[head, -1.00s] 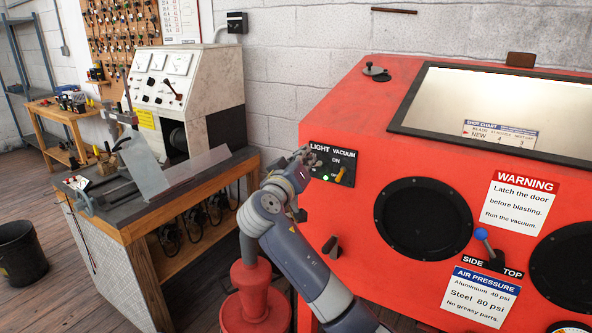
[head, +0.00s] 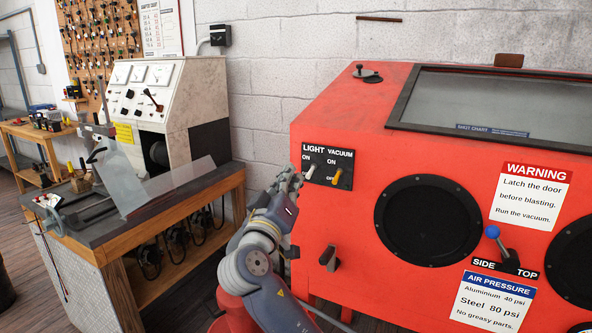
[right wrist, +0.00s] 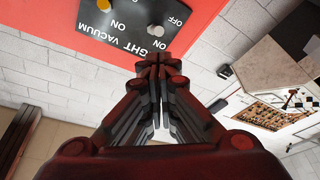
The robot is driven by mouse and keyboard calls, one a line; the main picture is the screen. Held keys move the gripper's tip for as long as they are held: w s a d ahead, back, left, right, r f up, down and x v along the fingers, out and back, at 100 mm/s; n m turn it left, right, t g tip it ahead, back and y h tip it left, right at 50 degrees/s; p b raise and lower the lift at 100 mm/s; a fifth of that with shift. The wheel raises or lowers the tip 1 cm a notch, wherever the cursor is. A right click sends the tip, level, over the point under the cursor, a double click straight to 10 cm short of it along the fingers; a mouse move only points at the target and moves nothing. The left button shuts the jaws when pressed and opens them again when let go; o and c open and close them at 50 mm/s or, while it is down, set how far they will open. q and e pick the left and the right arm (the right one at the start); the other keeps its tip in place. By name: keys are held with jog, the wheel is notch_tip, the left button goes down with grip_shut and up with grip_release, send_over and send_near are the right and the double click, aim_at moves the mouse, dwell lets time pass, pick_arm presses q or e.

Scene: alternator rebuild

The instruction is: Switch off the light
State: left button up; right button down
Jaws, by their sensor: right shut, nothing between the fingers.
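The black switch panel (head: 343,160) labelled LIGHT and VACUUM sits on the upper left of the red cabinet front. Its grey light switch knob (right wrist: 155,30) shows in the right wrist view, beside the yellow vacuum switch (head: 338,177). My right gripper (head: 289,178) is shut and empty, just left of the panel. Its shut fingertips (right wrist: 159,62) appear apart from the knob in the right wrist view. The cabinet window (head: 490,105) is dull grey, and no green lamp glows on the panel. My left gripper is not in view.
The red cabinet (head: 345,215) fills the right side, with a dark round port (head: 428,220) and a blue-knobbed lever (head: 493,232). A workbench (head: 180,200) with a test console (head: 150,95) stands on the left.

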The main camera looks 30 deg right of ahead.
jog(key=v, duration=0.7)
jog(key=shift+a+f, duration=0.25)
